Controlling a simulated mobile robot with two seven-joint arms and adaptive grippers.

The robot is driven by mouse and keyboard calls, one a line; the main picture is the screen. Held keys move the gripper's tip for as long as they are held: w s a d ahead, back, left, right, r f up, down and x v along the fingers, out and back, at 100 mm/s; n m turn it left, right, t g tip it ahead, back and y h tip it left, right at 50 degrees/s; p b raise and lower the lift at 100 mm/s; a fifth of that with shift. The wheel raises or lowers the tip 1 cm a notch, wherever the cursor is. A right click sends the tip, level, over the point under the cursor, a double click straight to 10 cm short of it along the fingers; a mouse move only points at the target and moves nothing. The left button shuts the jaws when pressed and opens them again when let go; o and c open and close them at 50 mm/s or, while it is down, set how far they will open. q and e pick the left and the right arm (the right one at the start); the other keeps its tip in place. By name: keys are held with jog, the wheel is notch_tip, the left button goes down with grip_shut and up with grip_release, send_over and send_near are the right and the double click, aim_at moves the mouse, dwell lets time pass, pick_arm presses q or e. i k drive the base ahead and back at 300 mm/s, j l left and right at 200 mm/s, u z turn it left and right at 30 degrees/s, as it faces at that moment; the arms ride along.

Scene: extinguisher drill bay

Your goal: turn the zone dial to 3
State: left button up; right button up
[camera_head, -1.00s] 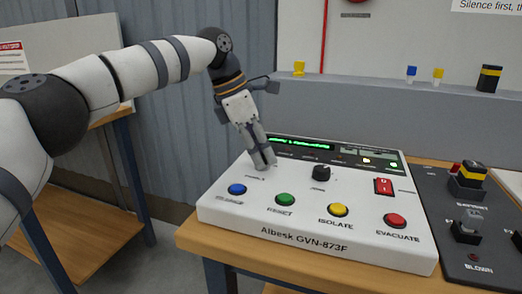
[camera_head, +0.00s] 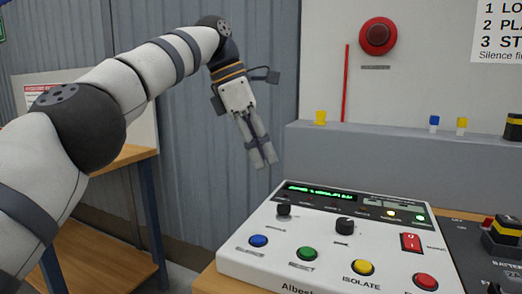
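The white control panel (camera_head: 345,265) has two black knobs on its upper face: a left knob (camera_head: 284,210) and a middle knob (camera_head: 344,226). The small lettering under them is too blurred for me to tell which is the zone dial or where either one points. My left gripper (camera_head: 263,162) hangs in the air above and behind the panel's left rear corner, fingers pointing down, touching nothing. Its two fingers lie close together with nothing between them. My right gripper is not in view.
The panel carries blue (camera_head: 258,240), green (camera_head: 307,253), yellow (camera_head: 362,267) and red (camera_head: 425,281) buttons, a red switch (camera_head: 411,242) and a lit green display (camera_head: 322,192). A dark unit (camera_head: 470,245) stands at its right. A grey ledge (camera_head: 390,150) runs behind.

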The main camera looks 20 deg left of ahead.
aim_at(344, 226)
jog(key=k, duration=1)
